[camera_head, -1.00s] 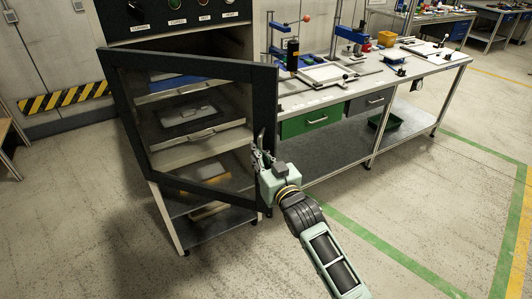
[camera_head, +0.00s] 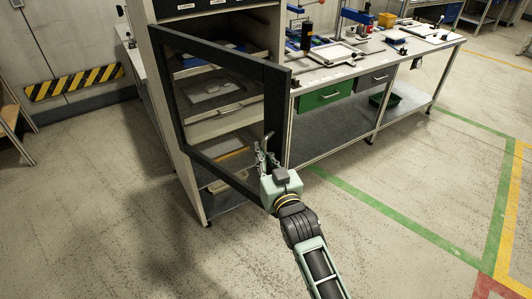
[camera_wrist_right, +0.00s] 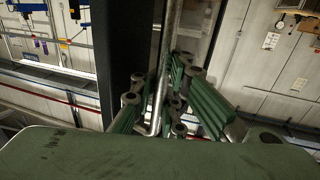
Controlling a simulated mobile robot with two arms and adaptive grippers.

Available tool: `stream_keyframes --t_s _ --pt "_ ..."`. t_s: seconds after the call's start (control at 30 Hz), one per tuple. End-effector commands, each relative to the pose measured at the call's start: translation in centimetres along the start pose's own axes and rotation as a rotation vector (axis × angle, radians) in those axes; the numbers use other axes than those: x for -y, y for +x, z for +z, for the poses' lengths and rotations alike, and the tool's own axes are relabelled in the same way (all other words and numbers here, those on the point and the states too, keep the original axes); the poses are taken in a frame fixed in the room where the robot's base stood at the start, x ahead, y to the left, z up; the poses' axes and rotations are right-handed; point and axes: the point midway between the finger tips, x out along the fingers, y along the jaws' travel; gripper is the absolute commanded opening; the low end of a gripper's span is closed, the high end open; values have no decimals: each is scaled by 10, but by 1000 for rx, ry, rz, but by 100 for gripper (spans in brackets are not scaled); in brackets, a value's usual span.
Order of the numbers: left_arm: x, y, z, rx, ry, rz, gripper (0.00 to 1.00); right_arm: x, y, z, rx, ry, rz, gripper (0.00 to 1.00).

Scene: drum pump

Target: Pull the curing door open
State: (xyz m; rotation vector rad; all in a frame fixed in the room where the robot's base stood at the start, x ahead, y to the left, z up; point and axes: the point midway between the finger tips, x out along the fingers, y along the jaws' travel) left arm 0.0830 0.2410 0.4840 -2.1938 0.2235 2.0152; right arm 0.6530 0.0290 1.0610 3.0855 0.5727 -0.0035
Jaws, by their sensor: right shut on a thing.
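The curing door (camera_head: 279,110) is a dark frame with a see-through pane. It stands swung out from the front of the curing cabinet (camera_head: 168,110), with shelves visible behind it. My right gripper (camera_head: 266,158) is at the door's free right edge, low down. In the right wrist view my right gripper's fingers (camera_wrist_right: 165,108) close around a thin metal bar handle (camera_wrist_right: 166,62) beside the dark door frame (camera_wrist_right: 122,50). The handle's lower end is partly hidden by the fingers. My left gripper is not in view.
A workbench (camera_head: 350,62) with a green drawer (camera_head: 322,97) and tools stands right of the cabinet. A yellow-black striped strip (camera_head: 74,82) runs along the left wall. The floor (camera_head: 110,210) in front is clear, with green lines (camera_head: 380,212) at the right.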

Motion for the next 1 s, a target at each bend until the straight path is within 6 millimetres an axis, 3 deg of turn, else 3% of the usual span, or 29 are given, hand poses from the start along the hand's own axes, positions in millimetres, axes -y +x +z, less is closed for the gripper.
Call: stream_keyframes --t_s 0.47,0.5,0.6,1.0 --pt "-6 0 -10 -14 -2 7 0 -2 -2 4 8 -10 4 0" --pt "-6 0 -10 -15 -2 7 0 -2 -2 4 8 -10 3 12" --pt "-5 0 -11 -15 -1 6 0 -2 -2 4 7 -8 2 19" --pt "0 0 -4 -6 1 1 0 0 -9 1 2 -3 0 19"
